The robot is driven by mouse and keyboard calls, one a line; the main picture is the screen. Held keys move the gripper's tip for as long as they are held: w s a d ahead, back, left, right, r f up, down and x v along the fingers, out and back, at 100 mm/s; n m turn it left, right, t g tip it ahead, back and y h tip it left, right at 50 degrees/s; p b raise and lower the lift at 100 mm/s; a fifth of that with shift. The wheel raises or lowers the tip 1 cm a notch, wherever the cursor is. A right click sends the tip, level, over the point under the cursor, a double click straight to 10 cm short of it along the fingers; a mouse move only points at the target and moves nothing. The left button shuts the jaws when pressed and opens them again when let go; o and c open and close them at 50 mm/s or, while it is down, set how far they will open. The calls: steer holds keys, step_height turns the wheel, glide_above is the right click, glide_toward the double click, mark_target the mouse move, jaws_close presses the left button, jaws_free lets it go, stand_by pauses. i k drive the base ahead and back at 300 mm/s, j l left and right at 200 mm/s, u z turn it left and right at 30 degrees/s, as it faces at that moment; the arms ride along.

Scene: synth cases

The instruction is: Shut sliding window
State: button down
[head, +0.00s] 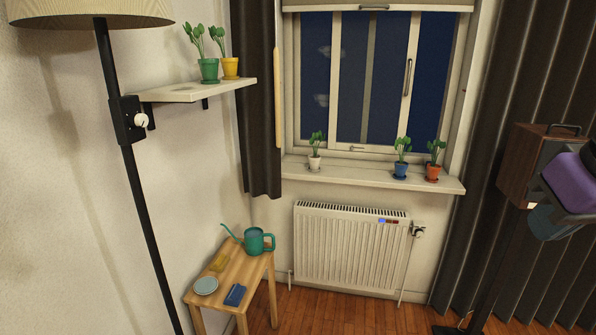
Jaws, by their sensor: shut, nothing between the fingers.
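The sliding window (334,85) is in the back wall in the head view, with a pale frame and dark blue night behind it. A sash with a vertical handle (408,77) stands in its middle-right part, with dark strips on both sides. Pale reflections show in the left strip and none in the right one; I cannot tell for certain which strip is an opening. A small catch (357,148) sits on the lower frame. A purple, grey and teal part at the right edge looks like my arm. My gripper's fingers are not in view.
Potted plants (402,158) stand on the sill (375,176), above a radiator (350,247). Dark curtains hang on both sides. A wooden box (533,150) stands at right. A stool (212,287) with a watering can (258,241) and a floor lamp (132,150) are at left.

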mark_target(374, 53)
steer(key=i, duration=1)
steer(key=i+l+u, duration=0.1)
steer(key=i, duration=0.85)
steer(key=i+l, duration=0.1)
steer(key=i, duration=0.9)
